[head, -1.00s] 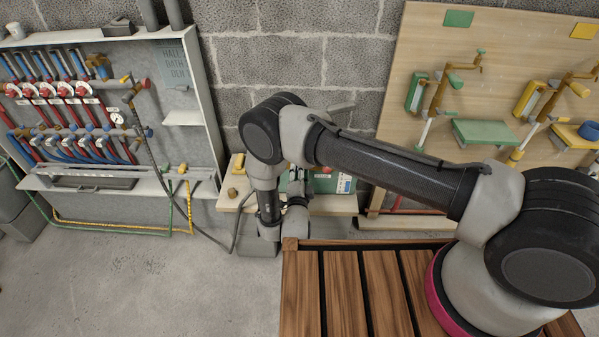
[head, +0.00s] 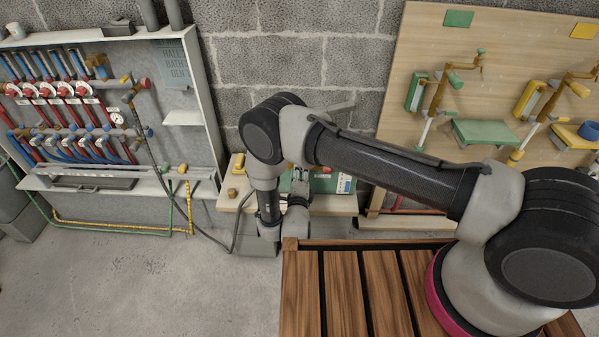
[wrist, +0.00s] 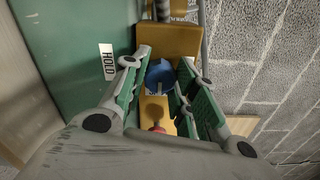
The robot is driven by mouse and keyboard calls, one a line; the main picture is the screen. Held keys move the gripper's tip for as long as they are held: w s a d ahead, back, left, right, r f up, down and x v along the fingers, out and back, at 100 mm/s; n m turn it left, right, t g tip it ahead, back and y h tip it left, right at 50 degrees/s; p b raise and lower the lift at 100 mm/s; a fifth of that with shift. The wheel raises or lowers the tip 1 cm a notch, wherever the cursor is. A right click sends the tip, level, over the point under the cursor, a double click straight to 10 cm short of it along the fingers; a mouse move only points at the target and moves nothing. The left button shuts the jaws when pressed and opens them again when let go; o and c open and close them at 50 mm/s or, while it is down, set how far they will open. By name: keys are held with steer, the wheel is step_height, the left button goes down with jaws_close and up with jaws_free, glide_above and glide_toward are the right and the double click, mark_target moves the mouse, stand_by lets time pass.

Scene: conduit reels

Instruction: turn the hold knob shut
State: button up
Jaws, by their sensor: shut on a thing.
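The hold knob (wrist: 160,75) is blue and sits on a yellow-brown block (wrist: 182,40) beside a green panel. A white label reading HOLD (wrist: 107,61) is on the panel just left of it. My gripper (wrist: 164,63) has one green-padded finger on each side of the knob and is shut on it. The knob's lower part and the exact finger contact are partly hidden. In the head view my own arm hides the knob, with part of the green panel (head: 322,184) showing beside my wrist.
A red-tipped part (wrist: 157,129) lies below the knob in the wrist view. A grey block wall (wrist: 265,70) is to the right. In the head view a pipe manifold cabinet (head: 205,95) stands left and a wooden board (head: 420,40) with cranks stands right.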

steer(key=shift+d+f, duration=0.1)
steer(key=o, duration=1)
steer(key=s, duration=0.7)
steer(key=shift+s, duration=0.3)
